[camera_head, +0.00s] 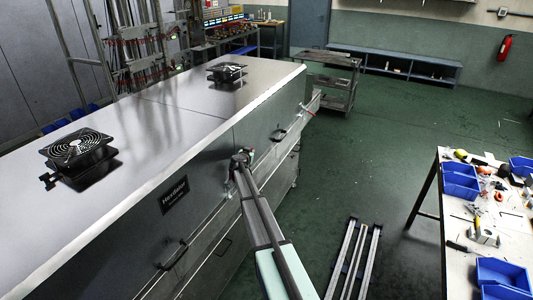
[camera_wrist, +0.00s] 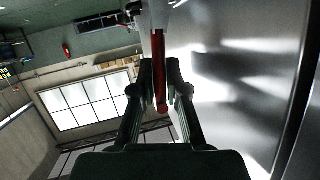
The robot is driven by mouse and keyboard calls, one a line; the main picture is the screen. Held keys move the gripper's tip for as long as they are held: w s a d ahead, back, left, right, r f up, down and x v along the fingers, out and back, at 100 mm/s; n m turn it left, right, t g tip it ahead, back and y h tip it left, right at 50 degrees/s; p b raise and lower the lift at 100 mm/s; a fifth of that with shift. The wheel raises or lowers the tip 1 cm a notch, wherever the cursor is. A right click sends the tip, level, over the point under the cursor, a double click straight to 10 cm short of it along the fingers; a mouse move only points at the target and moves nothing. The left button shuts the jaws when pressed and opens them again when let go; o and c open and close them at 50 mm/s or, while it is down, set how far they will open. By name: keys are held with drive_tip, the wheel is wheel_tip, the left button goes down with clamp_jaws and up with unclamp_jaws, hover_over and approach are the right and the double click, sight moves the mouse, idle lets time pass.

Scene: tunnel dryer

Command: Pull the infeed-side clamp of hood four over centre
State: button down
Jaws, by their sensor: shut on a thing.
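In the wrist view a red clamp handle (camera_wrist: 158,70) runs between the fingers of my gripper (camera_wrist: 160,84), which is shut on it. A pale metal part of the clamp shows at the top of that view. In the head view my gripper (camera_head: 241,158) is at the side of the steel dryer hood (camera_head: 217,160), near a vertical seam between panels. The held handle is hidden there by my gripper and arm. I cannot read a hood number.
Black fans (camera_head: 78,147) sit on the hood top. Bar handles (camera_head: 171,255) stick out from the side. A trolley (camera_head: 331,80) stands beyond the dryer's far end. A cluttered workbench (camera_head: 450,215) is at right, with metal rails (camera_head: 353,260) on the green floor.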

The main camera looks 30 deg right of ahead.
drive_tip(key=shift+w, duration=0.1)
idle(0.4)
drive_tip(key=c, duration=1.2)
unclamp_jaws()
drive_tip(key=shift+o, duration=0.2)
drive_tip(key=shift+a, duration=0.1)
drive_tip(key=v, duration=0.8)
